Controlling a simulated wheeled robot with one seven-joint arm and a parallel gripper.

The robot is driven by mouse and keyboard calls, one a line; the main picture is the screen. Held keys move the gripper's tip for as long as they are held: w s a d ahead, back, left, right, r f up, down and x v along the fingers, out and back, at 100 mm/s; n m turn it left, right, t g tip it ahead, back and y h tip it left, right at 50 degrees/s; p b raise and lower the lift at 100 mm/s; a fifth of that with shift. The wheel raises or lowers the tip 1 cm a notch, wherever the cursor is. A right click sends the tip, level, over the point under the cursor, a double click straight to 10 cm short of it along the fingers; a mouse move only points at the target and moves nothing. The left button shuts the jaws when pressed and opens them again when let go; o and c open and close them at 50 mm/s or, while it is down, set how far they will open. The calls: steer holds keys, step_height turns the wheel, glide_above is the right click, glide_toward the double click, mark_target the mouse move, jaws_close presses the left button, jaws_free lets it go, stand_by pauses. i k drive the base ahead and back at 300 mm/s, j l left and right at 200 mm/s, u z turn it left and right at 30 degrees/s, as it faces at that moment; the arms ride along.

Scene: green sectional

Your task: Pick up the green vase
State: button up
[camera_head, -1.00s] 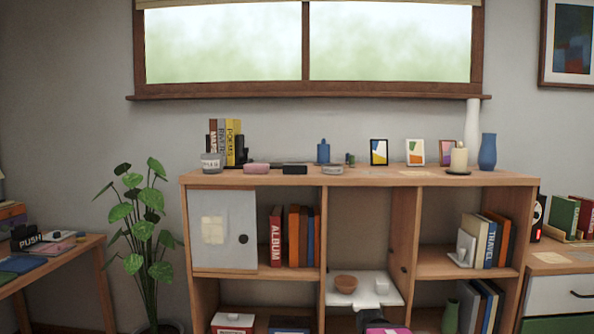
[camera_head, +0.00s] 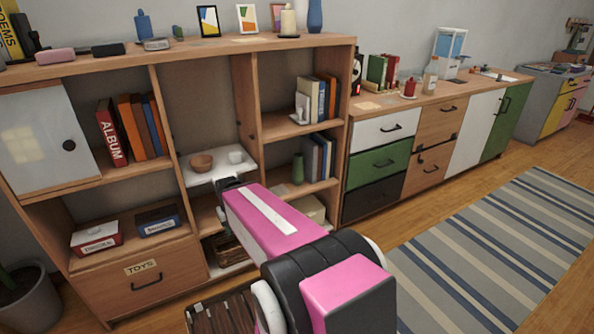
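The green vase (camera_head: 298,169) stands upright in a lower right compartment of the wooden shelf unit (camera_head: 205,46), left of some grey and blue books. My gripper (camera_head: 232,184) is at the far end of my pink and black arm, low in front of the middle compartments. It lies to the left of the vase and apart from it. Its fingers are small, dark and partly hidden by my arm, so I cannot tell whether they are open.
A brown bowl (camera_head: 201,162) and a white cup (camera_head: 236,157) sit on a white board left of the vase. A cream box (camera_head: 310,208) is below the vase. Upright dividers flank its compartment. The floor beside the striped rug (camera_head: 490,250) is clear.

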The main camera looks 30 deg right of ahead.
mark_target(298, 173)
steer(key=j+z, duration=0.1)
steer(key=z, duration=0.35)
steer(key=i+j+z, duration=0.1)
steer(key=z, duration=0.35)
steer(key=j+z, duration=0.1)
steer(key=z, duration=0.35)
steer(key=j+z, duration=0.1)
steer(key=z, duration=0.35)
steer(key=j+z, duration=0.1)
steer(key=z, duration=0.35)
